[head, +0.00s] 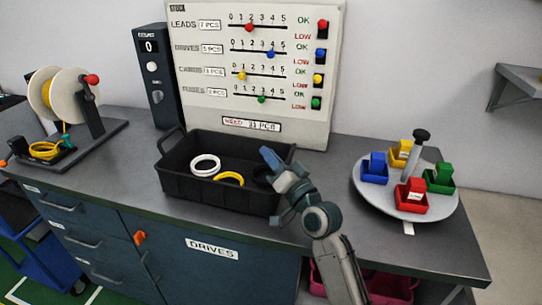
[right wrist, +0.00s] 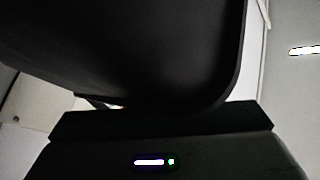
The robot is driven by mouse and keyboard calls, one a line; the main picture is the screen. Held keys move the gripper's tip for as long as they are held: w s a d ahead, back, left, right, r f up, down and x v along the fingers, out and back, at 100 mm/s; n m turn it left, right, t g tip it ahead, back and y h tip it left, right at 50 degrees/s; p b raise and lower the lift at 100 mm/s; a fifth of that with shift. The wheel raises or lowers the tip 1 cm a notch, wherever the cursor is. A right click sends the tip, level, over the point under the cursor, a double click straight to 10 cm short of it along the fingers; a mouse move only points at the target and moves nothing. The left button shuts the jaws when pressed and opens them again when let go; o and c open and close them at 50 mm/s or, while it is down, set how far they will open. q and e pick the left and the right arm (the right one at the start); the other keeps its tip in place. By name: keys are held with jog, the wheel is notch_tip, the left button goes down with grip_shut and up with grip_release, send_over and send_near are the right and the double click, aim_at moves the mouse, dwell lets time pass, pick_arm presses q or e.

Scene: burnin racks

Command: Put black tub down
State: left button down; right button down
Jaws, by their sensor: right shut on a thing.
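The black tub (head: 215,192) is on or just above the grey worktop in the head view; I cannot tell if its base touches. It holds a white ring (head: 205,165), a yellow ring (head: 229,178) and a dark ring, partly hidden. My right gripper (head: 277,168) is at the tub's right end and is shut on it. In the right wrist view the tub's dark wall (right wrist: 130,50) fills the top, close to the camera. My left gripper is not in view.
A round tray (head: 447,209) with small coloured bins stands at the right. A spool stand (head: 105,128) is at the left. A slider board (head: 255,65) and a dark dial box (head: 153,70) stand behind the tub. Worktop between tub and round tray is clear.

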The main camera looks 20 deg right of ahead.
jog(key=c, duration=1.4)
grip_release()
jog(key=shift+f, duration=0.1)
